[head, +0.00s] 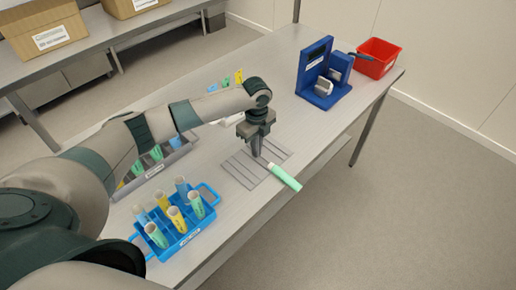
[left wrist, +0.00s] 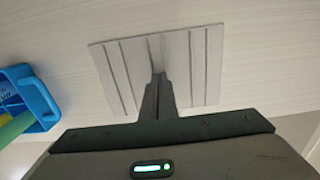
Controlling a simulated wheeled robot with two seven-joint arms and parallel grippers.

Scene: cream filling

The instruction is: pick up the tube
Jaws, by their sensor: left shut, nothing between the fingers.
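The tube (head: 285,178) is green with a pale end. It lies slanted at the right edge of a grey grooved plate (head: 238,172) on the table, in the head view. My left gripper (head: 257,154) points down over the plate, shut and empty, close to the tube's pale end. I cannot tell whether they touch. In the left wrist view the shut fingers (left wrist: 158,95) stand over the middle of the plate (left wrist: 200,65), and this tube does not show there. My right gripper is not in view.
A blue rack (head: 181,238) with several coloured tubes stands at the front left. A grey rack (head: 150,178) of tubes is behind it, partly hidden by my arm. A blue device (head: 322,80) and a red bin (head: 377,58) stand at the far right.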

